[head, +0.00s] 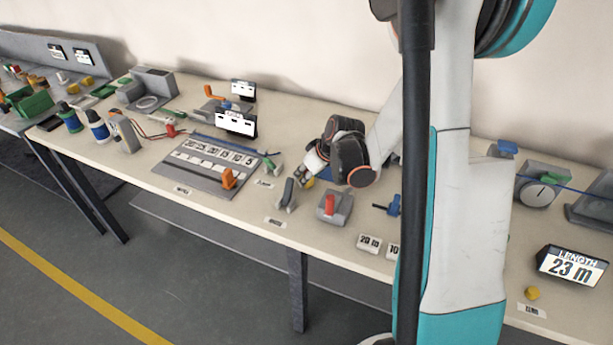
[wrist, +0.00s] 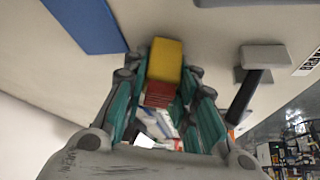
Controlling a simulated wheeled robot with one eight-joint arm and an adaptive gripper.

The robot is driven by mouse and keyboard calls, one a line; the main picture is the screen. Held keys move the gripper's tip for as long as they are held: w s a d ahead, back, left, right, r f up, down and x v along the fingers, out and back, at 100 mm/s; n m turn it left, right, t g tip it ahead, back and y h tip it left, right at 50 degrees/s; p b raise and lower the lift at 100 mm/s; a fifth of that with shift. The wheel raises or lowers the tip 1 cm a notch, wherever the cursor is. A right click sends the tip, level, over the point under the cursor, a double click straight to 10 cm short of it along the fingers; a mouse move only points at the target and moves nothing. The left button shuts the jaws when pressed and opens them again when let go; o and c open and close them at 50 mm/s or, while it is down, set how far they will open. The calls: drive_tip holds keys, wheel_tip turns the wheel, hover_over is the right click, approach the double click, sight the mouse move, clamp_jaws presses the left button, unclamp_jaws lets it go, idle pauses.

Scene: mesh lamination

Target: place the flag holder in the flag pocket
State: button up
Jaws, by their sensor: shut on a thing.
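My gripper (head: 304,180) is low over the work table, between the grey board and the grey block with a red part. In the wrist view, its teal-lined fingers (wrist: 165,95) are shut on a small block, yellow on top with a red ribbed side (wrist: 160,92). A bit of yellow (head: 310,183) shows by the fingers in the head view. This held piece appears to be the flag holder; its lower part is hidden. I cannot tell which fixture is the flag pocket.
Near the gripper are a dark grey upright piece (head: 287,194), the grey block with a red part (head: 333,206) and a board with number cards (head: 190,172). A black post with a grey head (wrist: 262,58) stands right of the fingers in the wrist view, a blue strip (wrist: 88,22) upper left.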

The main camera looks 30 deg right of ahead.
drive_tip(key=o, duration=1.1)
drive_tip(key=shift+c, duration=0.2)
